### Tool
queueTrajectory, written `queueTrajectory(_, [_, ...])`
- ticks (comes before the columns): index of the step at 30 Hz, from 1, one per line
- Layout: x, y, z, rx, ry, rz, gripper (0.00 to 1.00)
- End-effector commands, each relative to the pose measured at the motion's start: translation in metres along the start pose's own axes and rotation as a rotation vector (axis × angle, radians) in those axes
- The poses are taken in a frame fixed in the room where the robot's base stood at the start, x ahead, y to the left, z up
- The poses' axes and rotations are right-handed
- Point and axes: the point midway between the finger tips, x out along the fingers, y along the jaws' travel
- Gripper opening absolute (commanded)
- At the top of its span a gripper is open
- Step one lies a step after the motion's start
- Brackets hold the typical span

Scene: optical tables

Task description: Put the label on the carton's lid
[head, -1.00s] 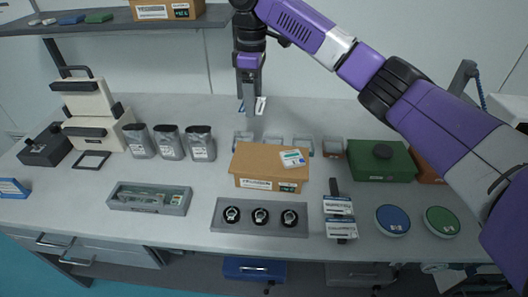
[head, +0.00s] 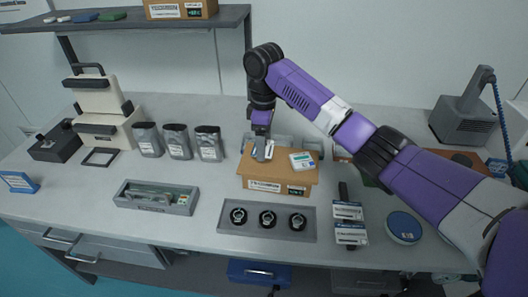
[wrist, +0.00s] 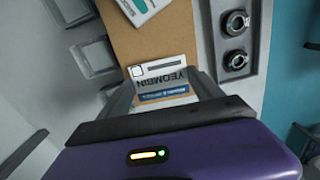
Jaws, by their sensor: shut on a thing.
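The brown carton (head: 276,183) stands on the table with its lid up, and its lid also shows in the wrist view (wrist: 180,35). My gripper (head: 263,155) is over the left part of the lid, pointing down. In the wrist view my gripper (wrist: 163,88) is shut on the white label (wrist: 160,78), which has dark print and a blue band. The label lies flat over the lid, but I cannot tell if it touches. A white and teal card (head: 302,161) lies on the lid to the right.
A grey tray with several round dark pieces (head: 268,236) lies in front of the carton. Grey pouches (head: 177,141) stand to the left. Printed strips (head: 350,222) and a blue disc (head: 403,227) are at the right. Small grey bins stand behind the carton.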

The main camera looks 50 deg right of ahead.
Motion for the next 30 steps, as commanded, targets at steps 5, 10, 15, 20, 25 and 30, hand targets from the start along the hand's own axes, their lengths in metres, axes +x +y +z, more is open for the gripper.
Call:
queueTrajectory(5, [0.023, 0.0, 0.001, 0.002, -0.003, -0.002, 0.38])
queueTrajectory(10, [0.04, 0.0, 0.001, 0.001, -0.001, -0.001, 0.38])
queueTrajectory(15, [0.041, 0.0, 0.0, 0.001, -0.001, -0.001, 0.38])
queueTrajectory(20, [0.044, -0.001, 0.001, 0.001, -0.002, -0.002, 0.38])
queueTrajectory(25, [0.051, -0.001, 0.001, 0.0, -0.003, -0.003, 0.38])
queueTrajectory(30, [0.058, -0.002, 0.001, 0.0, -0.005, -0.004, 0.38])
